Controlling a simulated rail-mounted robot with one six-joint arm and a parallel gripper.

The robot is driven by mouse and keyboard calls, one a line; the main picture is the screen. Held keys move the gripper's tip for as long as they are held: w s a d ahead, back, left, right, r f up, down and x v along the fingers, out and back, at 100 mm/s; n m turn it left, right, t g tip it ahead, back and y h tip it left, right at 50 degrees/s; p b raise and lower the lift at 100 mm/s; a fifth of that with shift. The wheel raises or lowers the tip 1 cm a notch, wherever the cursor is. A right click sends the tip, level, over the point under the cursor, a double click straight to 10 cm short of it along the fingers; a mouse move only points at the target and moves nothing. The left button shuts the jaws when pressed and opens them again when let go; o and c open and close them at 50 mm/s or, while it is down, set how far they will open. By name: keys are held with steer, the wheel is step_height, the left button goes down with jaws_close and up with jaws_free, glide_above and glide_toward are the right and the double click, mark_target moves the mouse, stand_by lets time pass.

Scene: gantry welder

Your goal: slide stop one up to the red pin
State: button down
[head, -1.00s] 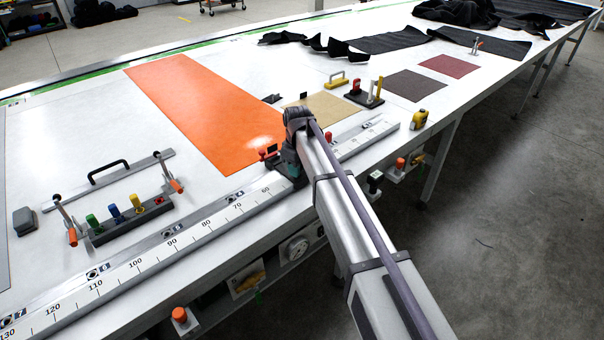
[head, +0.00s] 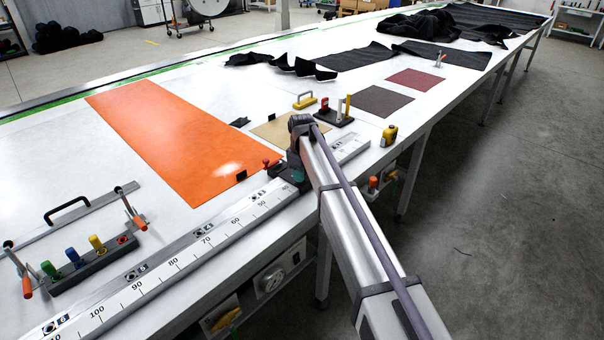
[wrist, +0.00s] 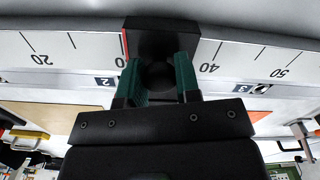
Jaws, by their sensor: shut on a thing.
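My gripper (wrist: 160,82) is shut on the dark round knob (wrist: 158,75) of a black stop (wrist: 162,34) that sits across the white ruler (wrist: 225,55). The stop covers the scale between the 20 and 40 marks, and a thin red line (wrist: 124,42) shows at its left edge in the wrist view. In the head view my gripper (head: 298,178) is at the ruler, with a small red part (head: 270,163) just left of it. I cannot tell which red piece is the red pin. An upright red piece (head: 325,105) stands on a black base farther back.
An orange sheet (head: 180,140) lies left of the ruler, with a small black block (head: 241,176) near it. A rack of coloured knobs (head: 90,264) is at the lower left. A yellow-and-black piece (head: 389,135) stands near the right table edge.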

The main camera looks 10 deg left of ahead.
steer(key=c, duration=0.8)
jaws_free()
steer(key=shift+r, duration=0.1)
step_height(320, 180, up, 11)
steer(key=p, duration=1.1)
steer(key=shift+f, duration=0.2)
steer(key=s+d+f+m+b, duration=0.1)
steer(key=s+d+m, duration=0.3)
steer(key=s+d, duration=0.6)
steer(key=s+d+f+m+b, duration=0.1)
steer(key=s+d+m, duration=0.4)
steer(key=s+d, duration=0.5)
steer(key=s+d+m+b, duration=0.1)
steer(key=s+d+m, duration=0.4)
steer(key=s+d, duration=0.5)
steer(key=shift+s+d+f, duration=0.15)
steer(key=shift+s, duration=0.5)
steer(key=shift+s+d+f, duration=0.1)
steer(key=shift+s, duration=0.6)
steer(key=shift+s+d+f, duration=0.15)
steer(key=shift+s, duration=0.5)
